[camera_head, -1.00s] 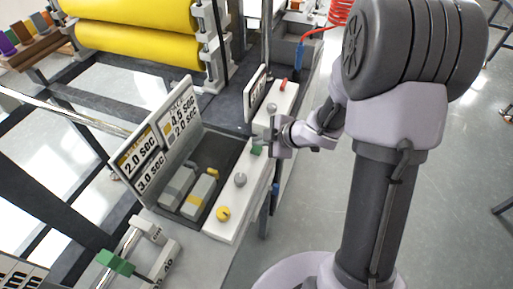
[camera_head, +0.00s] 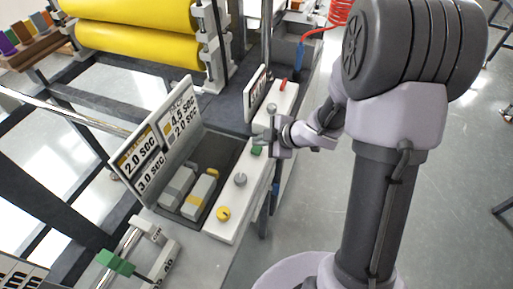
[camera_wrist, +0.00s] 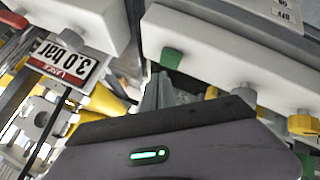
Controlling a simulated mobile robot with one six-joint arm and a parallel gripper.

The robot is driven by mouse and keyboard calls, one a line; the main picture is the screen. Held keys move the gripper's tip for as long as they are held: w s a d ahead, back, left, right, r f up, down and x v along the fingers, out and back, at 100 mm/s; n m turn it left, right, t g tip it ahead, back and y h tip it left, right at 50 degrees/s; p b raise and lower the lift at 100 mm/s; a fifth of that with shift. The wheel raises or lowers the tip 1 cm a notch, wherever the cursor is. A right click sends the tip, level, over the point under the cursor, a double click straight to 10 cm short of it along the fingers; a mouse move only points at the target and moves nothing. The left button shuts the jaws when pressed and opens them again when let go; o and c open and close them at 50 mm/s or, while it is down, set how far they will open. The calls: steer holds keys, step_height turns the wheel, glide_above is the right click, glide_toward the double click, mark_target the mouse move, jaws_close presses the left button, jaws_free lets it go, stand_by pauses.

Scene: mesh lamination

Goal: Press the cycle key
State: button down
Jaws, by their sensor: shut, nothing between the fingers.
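A small green key (camera_head: 256,150) sits on the white control strip (camera_head: 225,212), between a grey knob (camera_head: 240,180) and my gripper. It also shows in the wrist view (camera_wrist: 172,58), on the edge of a white panel. My gripper (camera_head: 262,134) reaches over the strip from the right, just beyond the green key, with its fingers shut and empty. In the wrist view its grey fingers (camera_wrist: 160,92) point toward the panel, below the green key. A gap to the key seems to show there, but I cannot tell the exact distance.
A yellow knob (camera_head: 223,213) is at the strip's near end. A farther white box (camera_head: 285,98) carries a red lever (camera_head: 283,84) and a grey knob. A sign board (camera_head: 160,140) stands left of a dark tray with grey blocks. Yellow rollers (camera_head: 135,40) lie behind.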

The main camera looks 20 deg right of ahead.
mark_target(259, 150)
steer(key=shift+f, duration=0.4)
steer(key=shift+f+b, duration=0.55)
steer(key=shift+b, duration=0.1)
stand_by(0.6)
steer(key=shift+r+p, duration=1)
steer(key=shift+p, duration=0.1)
steer(key=shift+r, duration=0.1)
step_height(259, 150, up, 5)
steer(key=p, duration=0.5)
stand_by(0.3)
